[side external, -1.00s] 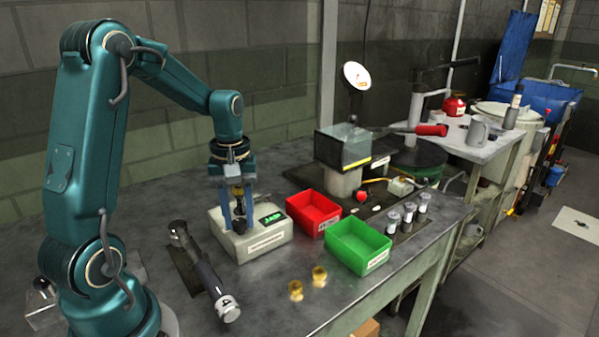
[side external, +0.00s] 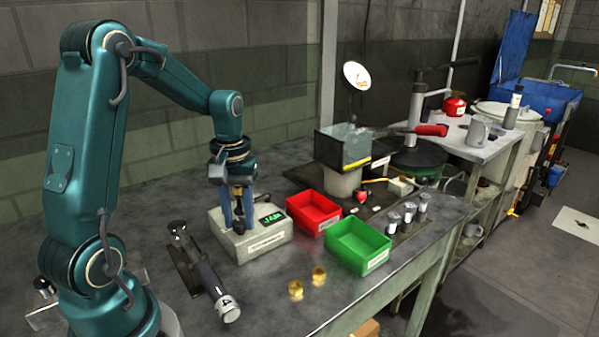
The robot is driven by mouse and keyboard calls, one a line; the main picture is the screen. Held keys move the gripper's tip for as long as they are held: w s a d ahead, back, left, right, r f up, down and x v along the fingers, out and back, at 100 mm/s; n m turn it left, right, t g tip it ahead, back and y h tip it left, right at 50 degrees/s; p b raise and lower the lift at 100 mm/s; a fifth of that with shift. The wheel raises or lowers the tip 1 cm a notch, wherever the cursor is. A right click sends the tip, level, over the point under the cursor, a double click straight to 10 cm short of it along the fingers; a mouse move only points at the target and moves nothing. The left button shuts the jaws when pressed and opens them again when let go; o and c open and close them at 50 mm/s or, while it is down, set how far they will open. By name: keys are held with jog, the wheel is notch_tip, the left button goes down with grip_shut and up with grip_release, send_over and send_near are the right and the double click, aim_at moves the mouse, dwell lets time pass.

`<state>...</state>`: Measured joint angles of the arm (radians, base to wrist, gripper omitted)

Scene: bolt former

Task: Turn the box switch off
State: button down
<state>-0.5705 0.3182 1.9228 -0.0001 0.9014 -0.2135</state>
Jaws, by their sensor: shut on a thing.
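A brass-coloured part shows higher up between the fingers. Whether the piece touches the box top I cannot tell.
A red bin (side external: 315,212) and a green bin (side external: 358,246) stand right of the box. Two brass pieces (side external: 296,290) lie in front. A dark cylindrical tool (side external: 207,275) lies to the left. A glass-fronted press (side external: 343,150) stands behind.

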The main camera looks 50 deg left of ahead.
aim_at(240, 221)
jog(key=c, duration=0.5)
grip_release()
jog(key=shift+r, duration=2.65)
jog(key=shift+s+d+r+m+t, duration=0.6)
jog(key=shift+s+d+m+t, duration=0.6)
jog(key=shift+d, duration=1.25)
jog(key=shift+s+d+r+m+t, duration=0.65)
jog(key=shift+s+d+m, duration=1.05)
jog(key=shift+d, duration=0.75)
jog(key=shift+s+d+r+m+t, duration=0.6)
jog(key=shift+s+d+m+t, duration=0.75)
jog(key=shift+d, duration=1.1)
